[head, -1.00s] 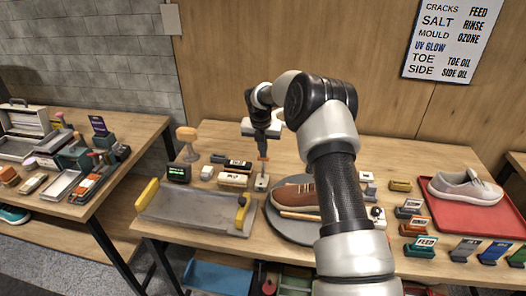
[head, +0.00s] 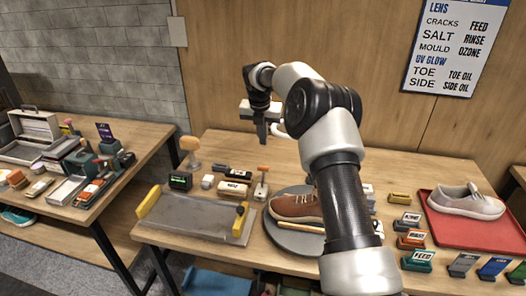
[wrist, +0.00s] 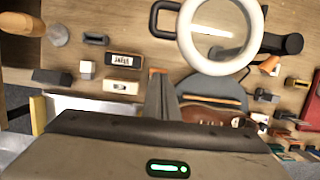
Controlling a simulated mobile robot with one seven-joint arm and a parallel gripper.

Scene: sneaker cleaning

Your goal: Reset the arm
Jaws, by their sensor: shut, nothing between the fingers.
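My gripper (head: 262,132) is raised above the back of the middle table in the head view, its fingers pointing down. The fingers are together and hold nothing. In the wrist view the shut fingers (wrist: 160,100) stand over the table with nothing between them. A small stand with an orange top (head: 262,182) is on the table below the gripper, apart from it. A brown shoe (head: 296,207) lies on a grey round plate (head: 290,238), partly hidden behind my arm.
A grey tray with yellow clamps (head: 195,216) is at the front left. A red tray (head: 450,232) bears a pale sneaker (head: 464,202). Several labelled blocks stand at the right front. A white ring (wrist: 221,35) shows in the wrist view. A side table (head: 120,178) is crowded.

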